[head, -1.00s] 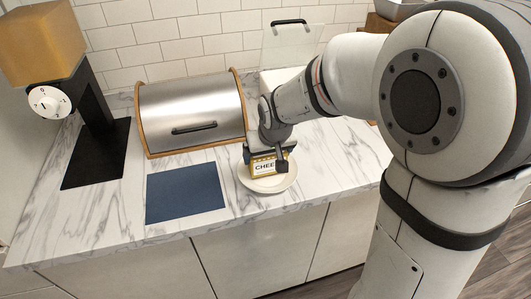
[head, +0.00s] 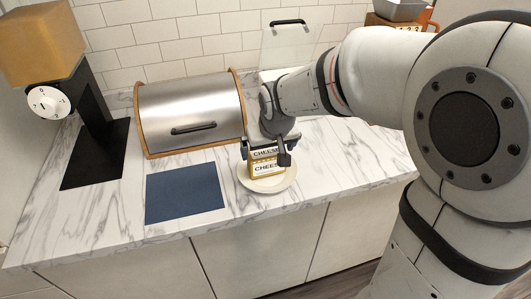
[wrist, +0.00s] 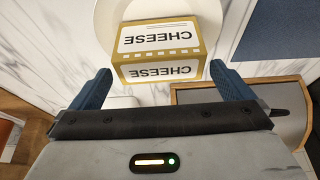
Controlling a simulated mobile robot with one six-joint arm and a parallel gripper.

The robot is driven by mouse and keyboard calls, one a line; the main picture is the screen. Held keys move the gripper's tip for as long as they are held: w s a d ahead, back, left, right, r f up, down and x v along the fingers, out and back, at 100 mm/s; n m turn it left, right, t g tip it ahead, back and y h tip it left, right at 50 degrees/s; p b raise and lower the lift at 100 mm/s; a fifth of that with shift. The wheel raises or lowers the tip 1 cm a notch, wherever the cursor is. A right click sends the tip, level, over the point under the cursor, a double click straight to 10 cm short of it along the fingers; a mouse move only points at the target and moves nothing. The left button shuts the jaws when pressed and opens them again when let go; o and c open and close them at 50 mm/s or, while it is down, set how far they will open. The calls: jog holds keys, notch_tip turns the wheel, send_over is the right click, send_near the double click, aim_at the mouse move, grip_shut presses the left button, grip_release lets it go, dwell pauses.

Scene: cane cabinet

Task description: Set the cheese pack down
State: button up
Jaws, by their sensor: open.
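The cheese pack (head: 266,166), a yellow and white box lettered CHEESE, rests on a white plate (head: 290,181) on the marble counter. In the wrist view the pack (wrist: 160,52) shows two lettered faces, with part of the plate (wrist: 108,18) around its far side. My gripper (head: 267,152) is at the pack's back side in the head view. In the wrist view my gripper (wrist: 160,88) has its two blue fingers spread wide, with the pack just beyond the tips and nothing held between them.
A dark blue mat (head: 185,192) lies left of the plate. A steel bread box (head: 190,112) with wooden ends stands behind the mat, close to my gripper. A dispenser on a black base (head: 95,155) stands far left. Counter right of the plate is clear.

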jog(key=a+v, duration=0.1)
jog(key=v, duration=0.7)
jog(key=s+d+f+m+g+h, duration=0.1)
jog(key=s+d+f+m, duration=0.2)
jog(key=s+d, duration=1.1)
notch_tip(320, 180, down, 2)
jog(key=shift+s+f+g, duration=0.1)
jog(key=shift+s+g, duration=0.2)
jog(key=shift+s, duration=0.5)
